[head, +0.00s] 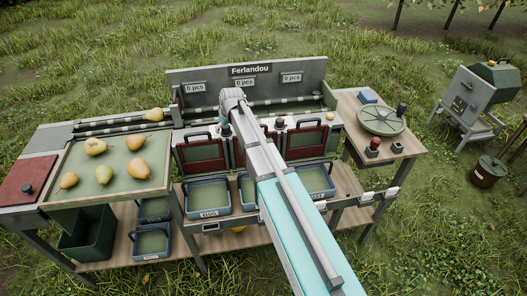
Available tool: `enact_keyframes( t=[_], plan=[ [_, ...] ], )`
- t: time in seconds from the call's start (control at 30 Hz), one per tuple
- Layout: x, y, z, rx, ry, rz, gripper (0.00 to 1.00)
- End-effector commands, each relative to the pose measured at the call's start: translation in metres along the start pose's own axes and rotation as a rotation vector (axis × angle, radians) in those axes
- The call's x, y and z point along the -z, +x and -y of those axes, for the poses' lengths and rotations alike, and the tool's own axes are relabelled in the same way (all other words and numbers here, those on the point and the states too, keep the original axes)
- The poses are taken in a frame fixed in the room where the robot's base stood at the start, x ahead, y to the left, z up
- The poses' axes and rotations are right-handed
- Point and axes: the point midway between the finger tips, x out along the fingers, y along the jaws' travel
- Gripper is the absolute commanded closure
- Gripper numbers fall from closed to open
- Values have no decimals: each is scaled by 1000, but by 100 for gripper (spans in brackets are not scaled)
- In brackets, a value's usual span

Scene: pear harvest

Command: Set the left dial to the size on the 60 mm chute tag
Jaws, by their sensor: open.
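The sorting machine (315,72) stands mid-picture under a "Ferlandou" sign. Red-framed chutes (202,148) line its front, and the middle one is partly behind my arm. A small dark knob (278,123) sits above the chutes just right of my arm; I cannot tell whether it is a dial, or read any setting. Small pale tags (210,228) sit along the lower front, too small to read, so I cannot pick out the 60 mm tag.
A tray (105,202) with several pears stands at left, and one pear (155,114) lies on the conveyor. Blue crates (208,209) stand below the chutes. The right table (350,102) holds a round green scale (381,120) and a red button (373,147). Grass surrounds the station.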

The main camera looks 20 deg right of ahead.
Motion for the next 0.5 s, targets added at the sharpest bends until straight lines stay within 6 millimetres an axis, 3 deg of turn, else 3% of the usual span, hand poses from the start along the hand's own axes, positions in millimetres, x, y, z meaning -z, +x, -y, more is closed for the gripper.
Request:
enact_keyframes(
  t=[0.5],
  plan=[
    [1,0,-1,117,-279,-1,13]
  ],
)
